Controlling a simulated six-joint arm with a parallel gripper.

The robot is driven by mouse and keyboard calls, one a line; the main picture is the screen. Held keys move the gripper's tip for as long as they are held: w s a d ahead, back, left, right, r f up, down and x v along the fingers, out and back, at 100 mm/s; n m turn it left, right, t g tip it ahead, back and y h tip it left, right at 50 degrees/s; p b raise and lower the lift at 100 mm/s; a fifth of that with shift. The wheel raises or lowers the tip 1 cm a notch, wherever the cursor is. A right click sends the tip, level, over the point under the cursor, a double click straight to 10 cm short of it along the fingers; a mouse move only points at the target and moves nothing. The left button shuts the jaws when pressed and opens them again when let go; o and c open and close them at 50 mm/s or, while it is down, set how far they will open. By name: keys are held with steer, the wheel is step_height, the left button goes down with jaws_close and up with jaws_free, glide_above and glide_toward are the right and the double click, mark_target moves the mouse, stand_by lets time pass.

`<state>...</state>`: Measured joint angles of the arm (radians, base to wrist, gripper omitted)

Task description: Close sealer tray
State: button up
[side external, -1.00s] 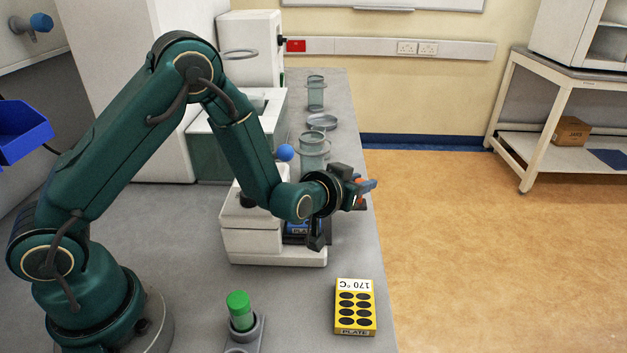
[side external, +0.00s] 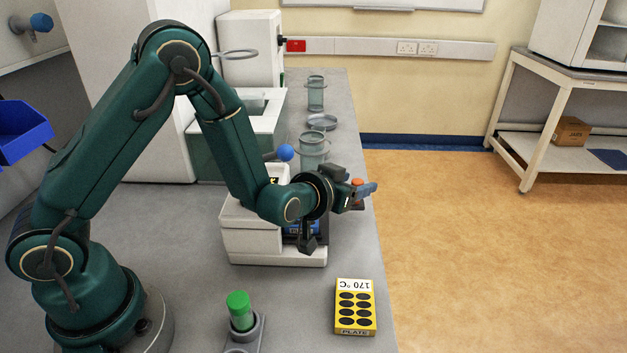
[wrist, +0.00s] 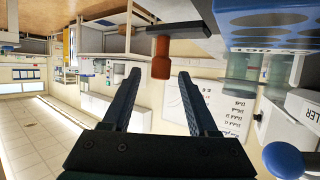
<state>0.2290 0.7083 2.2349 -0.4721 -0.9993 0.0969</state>
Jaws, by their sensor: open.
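The sealer (side external: 250,236) is a white machine in the middle of the bench in the side view, partly hidden behind my arm. A blue piece (side external: 291,228) shows at its front beneath my wrist. In the wrist view a blue plate with round wells (wrist: 275,22) is at upper right. An orange-red knob (wrist: 161,58) on a dark bar appears between and just beyond my fingertips; it also shows beside my gripper in the side view (side external: 357,182). My gripper (side external: 371,189) is open, its fingers (wrist: 159,78) apart and empty. Whether they touch the knob cannot be told.
A blue ball-ended lever (side external: 285,152) rises behind the sealer. A yellow plate block (side external: 355,308) and a green-capped tube (side external: 240,311) in a grey holder stand in front. Glass vessels (side external: 314,148) stand farther back. The bench's right edge is close to my gripper.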

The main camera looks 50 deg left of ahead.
steer(key=shift+v, duration=1.65)
steer(key=shift+w+d, duration=0.1)
steer(key=shift+w, duration=0.1)
steer(key=c, duration=0.8)
steer(key=w+d+m+y, duration=0.1)
steer(key=m, duration=0.1)
steer(key=w+d+m+t+y, duration=0.1)
steer(key=w+d+m, duration=0.1)
steer(key=w+d+m+t+y, duration=0.1)
steer(key=d+m, duration=0.1)
steer(key=shift+w+r, duration=0.25)
steer(key=shift+r, duration=0.1)
jaws_close()
steer(key=s+d+f+m+g+y, duration=0.1)
steer(key=s+d+f+m+y, duration=0.35)
steer(key=m, duration=0.25)
steer(key=shift+y, duration=0.35)
steer(key=shift+w+a+r, duration=0.15)
steer(key=shift+w+a, duration=0.6)
steer(key=shift+a, duration=0.55)
steer(key=shift+w+a+r, duration=0.1)
steer(key=shift+w+a, duration=0.65)
steer(key=shift+a, duration=0.5)
steer(key=shift+w+a+r, duration=0.15)
steer(key=shift+w+a, duration=0.6)
steer(key=shift+a, duration=0.55)
